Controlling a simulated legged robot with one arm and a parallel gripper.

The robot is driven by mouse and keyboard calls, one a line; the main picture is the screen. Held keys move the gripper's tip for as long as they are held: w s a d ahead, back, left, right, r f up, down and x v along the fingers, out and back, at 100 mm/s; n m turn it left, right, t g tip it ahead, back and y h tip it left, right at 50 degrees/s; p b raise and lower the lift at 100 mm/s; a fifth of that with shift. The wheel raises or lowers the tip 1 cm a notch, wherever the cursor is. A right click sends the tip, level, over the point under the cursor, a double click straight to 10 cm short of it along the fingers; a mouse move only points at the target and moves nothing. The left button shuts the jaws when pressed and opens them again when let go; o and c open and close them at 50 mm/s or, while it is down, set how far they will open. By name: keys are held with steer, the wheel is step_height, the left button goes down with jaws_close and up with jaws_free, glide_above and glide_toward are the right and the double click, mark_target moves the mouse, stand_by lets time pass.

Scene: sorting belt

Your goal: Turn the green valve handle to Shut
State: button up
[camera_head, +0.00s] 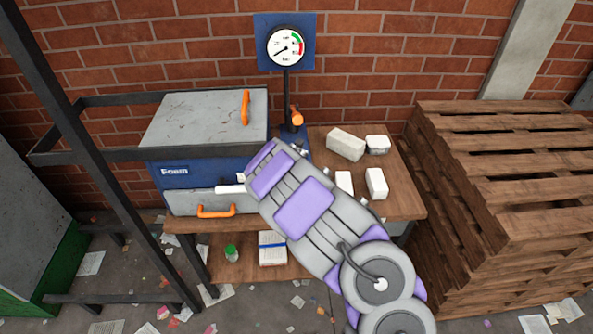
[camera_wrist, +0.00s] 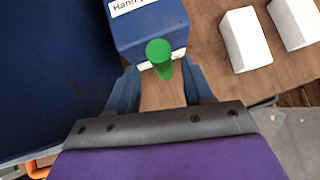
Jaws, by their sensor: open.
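In the wrist view, the green valve handle (camera_wrist: 160,52) stands out from the front of a blue box (camera_wrist: 140,28) with a partly readable white label. A second white label sits behind the handle's lower part. My gripper (camera_wrist: 160,70) is open, with one dark blue finger on each side of the handle's lower end. I see no clear contact between fingers and handle. The handle's Shut marking cannot be read. In the head view, my grey and purple arm hides the handle, the blue box and the fingers.
A blue machine marked Foam (camera_head: 174,171) with orange handles stands left of my arm. White blocks (camera_head: 346,144) lie on the wooden table (camera_head: 404,205) at right. A gauge (camera_head: 287,47) stands behind. Stacked pallets (camera_head: 510,180) fill the right. A dark frame post (camera_head: 88,150) crosses the left.

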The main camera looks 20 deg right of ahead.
steer(key=p+v, duration=0.2)
steer(key=v, duration=1.1)
steer(key=shift+p, duration=0.3)
steer(key=shift+w, duration=0.1)
steer(key=s+d+r+m+h, duration=0.35)
steer(key=d+r+m, duration=0.4)
steer(key=r, duration=0.35)
steer(key=s+d+r+m+g+h, duration=0.1)
steer(key=s+d+r+m+g, duration=0.15)
steer(key=s+m, duration=0.3)
steer(key=s+d+r+m+g, duration=0.1)
steer(key=s+r+m, duration=0.25)
steer(key=s, duration=0.25)
steer(key=s+a+f+m+g+y, duration=0.1)
steer(key=s+a+m+g+y, duration=0.1)
steer(key=s+a, duration=0.4)
steer(key=s+a+m+g+y, duration=0.2)
steer(key=s+a+m, duration=0.4)
steer(key=s, duration=0.8)
steer(key=s+a+f+m+g+y, duration=0.1)
steer(key=s+a+m+y, duration=0.3)
steer(key=s, duration=0.6)
steer(key=a+m+g, duration=0.1)
steer(key=a+m, duration=0.1)
steer(key=a, duration=0.1)
steer(key=shift+s+f+y, duration=0.35)
steer(key=shift+s+f, duration=0.05)
